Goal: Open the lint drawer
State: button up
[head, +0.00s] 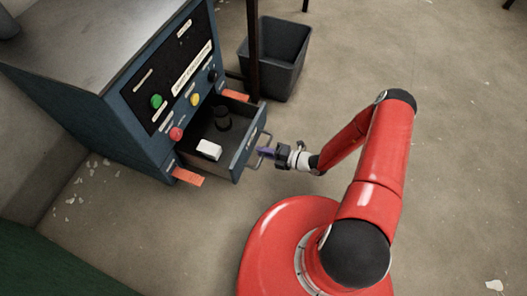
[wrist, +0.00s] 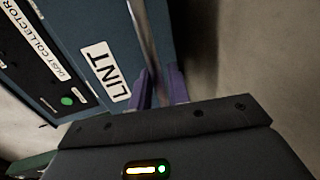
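The lint drawer (head: 247,153) is pulled well out of the blue dust collector cabinet (head: 118,112). Its front carries a white LINT label (wrist: 105,71) in the wrist view. A metal bar handle (head: 266,140) stands off the drawer front; it also shows in the wrist view (wrist: 146,38). My gripper (head: 262,152) is at this handle. In the wrist view its purple fingers (wrist: 161,88) lie on either side of the bar, close against it, and look shut on it. The exact finger contact is partly hidden by the gripper body.
Inside the drawer are a white block (head: 209,149) and a dark cylinder (head: 222,118). Orange strips (head: 188,177) stick out at both sides of the drawer. A dark bin (head: 274,60) stands behind a dark post (head: 253,50). The floor right of my arm is largely clear.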

jog(key=shift+o, duration=0.9)
jog(key=v, duration=0.7)
jog(key=shift+s+d, duration=0.2)
jog(key=shift+d, duration=0.15)
notch_tip(320, 180, up, 28)
jog(key=s+d+n+g+h+p, duration=0.1)
jog(key=n+g+h+p, duration=0.2)
jog(key=n, duration=0.8)
jog(key=d+n+g+h, duration=0.15)
jog(key=n+g, duration=0.25)
jog(key=n, duration=0.6)
jog(key=s+d+r+n+t+h+p, duration=0.1)
jog(key=s+r+n+t+h, duration=0.1)
jog(key=s+r+n, duration=0.3)
jog(key=s+d+r+n+t+h+p, duration=0.1)
jog(key=s+r+n+h, duration=0.3)
jog(key=r+n, duration=0.4)
jog(key=s+d+r+n+t+h+p, duration=0.1)
jog(key=s+d+r+n+t+h, duration=0.2)
jog(key=r, duration=0.9)
jog(key=s+n+h, duration=0.1)
jog(key=s+n, duration=0.2)
jog(key=shift+s+r+t, duration=0.25)
jog(key=shift+r+t, duration=0.05)
jog(key=shift+r, duration=0.05)
